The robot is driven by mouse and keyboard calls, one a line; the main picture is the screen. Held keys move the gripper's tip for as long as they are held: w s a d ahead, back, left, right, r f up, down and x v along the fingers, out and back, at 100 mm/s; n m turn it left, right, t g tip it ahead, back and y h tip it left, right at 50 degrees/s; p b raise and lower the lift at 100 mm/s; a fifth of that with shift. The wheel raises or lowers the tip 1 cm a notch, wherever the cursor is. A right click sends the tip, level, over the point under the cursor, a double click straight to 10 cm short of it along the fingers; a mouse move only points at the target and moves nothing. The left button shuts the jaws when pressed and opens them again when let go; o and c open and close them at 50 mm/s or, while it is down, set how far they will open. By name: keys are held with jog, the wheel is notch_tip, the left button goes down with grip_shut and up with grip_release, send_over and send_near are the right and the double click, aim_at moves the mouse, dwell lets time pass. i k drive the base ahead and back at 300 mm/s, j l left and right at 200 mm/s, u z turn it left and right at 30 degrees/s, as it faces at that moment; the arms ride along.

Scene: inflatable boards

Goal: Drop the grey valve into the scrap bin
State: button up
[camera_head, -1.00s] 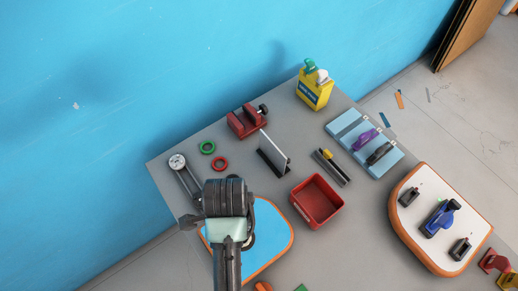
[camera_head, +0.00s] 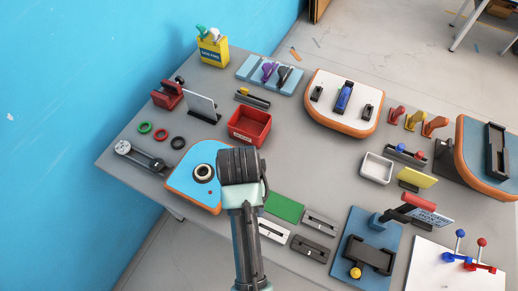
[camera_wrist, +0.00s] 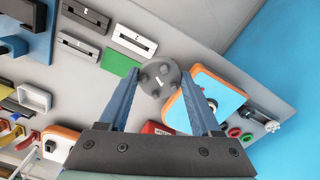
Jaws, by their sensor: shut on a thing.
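The grey valve (camera_wrist: 158,80), a round disc with small lugs, sits between the fingertips of my gripper (camera_wrist: 161,76) in the wrist view. The fingers are shut on it, and it appears held above the table. In the head view my dark wrist hides the fingers and the valve. A red open-topped bin (camera_head: 235,139) with a label too small to read stands on the table just beyond my wrist; it looks empty. A blue board with an orange edge (camera_head: 184,183) lies left of my wrist, with a black and pale ring fitting (camera_head: 203,172) on it.
A black stand with a pale panel (camera_head: 201,106) and a dark tray (camera_head: 253,98) stand behind the bin. A yellow box (camera_head: 213,50) is at the far back. A white board (camera_head: 330,88) lies to the right. A green plate (camera_head: 284,207) lies right of my wrist.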

aim_at(255, 132)
jog(key=k, duration=0.1)
jog(key=i+l+u, duration=0.25)
jog(key=i+l, duration=0.95)
jog(key=i, duration=0.15)
